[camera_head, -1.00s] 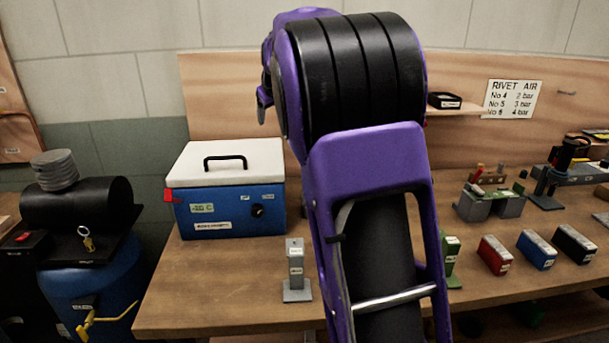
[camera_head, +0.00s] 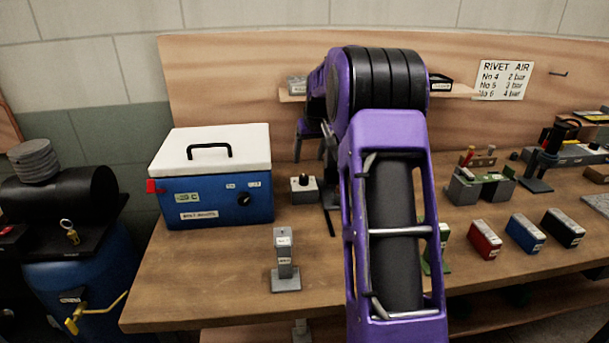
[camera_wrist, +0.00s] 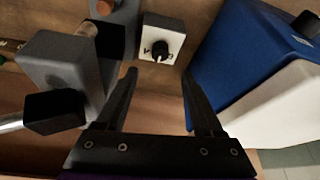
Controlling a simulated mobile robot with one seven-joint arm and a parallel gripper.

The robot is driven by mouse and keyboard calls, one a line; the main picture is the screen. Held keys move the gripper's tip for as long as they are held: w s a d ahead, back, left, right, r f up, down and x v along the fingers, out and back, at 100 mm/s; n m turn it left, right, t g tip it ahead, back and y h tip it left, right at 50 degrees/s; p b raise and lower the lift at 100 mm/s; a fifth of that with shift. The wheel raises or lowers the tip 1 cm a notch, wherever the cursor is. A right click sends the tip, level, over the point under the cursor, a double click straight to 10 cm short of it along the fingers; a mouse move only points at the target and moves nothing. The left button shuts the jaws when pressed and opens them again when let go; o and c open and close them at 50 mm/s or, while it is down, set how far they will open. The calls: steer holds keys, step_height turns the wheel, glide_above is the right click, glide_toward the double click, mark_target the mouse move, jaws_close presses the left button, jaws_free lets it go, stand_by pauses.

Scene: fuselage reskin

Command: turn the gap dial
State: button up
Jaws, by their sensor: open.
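A small box with a pale face and a black knob, which looks like the gap dial (camera_wrist: 161,49), stands on the bench. In the head view the gap dial (camera_head: 304,188) is just right of the blue box. My gripper (camera_wrist: 159,76) is open and empty. In the wrist view its two dark fingers point toward the dial, and the knob shows beyond and between the fingertips. The fingers look apart from the knob. In the head view my purple arm hides much of the gripper.
The blue box with a white lid (camera_head: 213,146) stands close left of the dial. A grey stand (camera_head: 285,262) is at the bench front. Red (camera_head: 484,240), blue and black blocks sit on the right. A grey block (camera_wrist: 75,62) lies left in the wrist view.

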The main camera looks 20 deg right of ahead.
mark_target(304, 176)
steer(key=x, duration=0.9)
jaws_close()
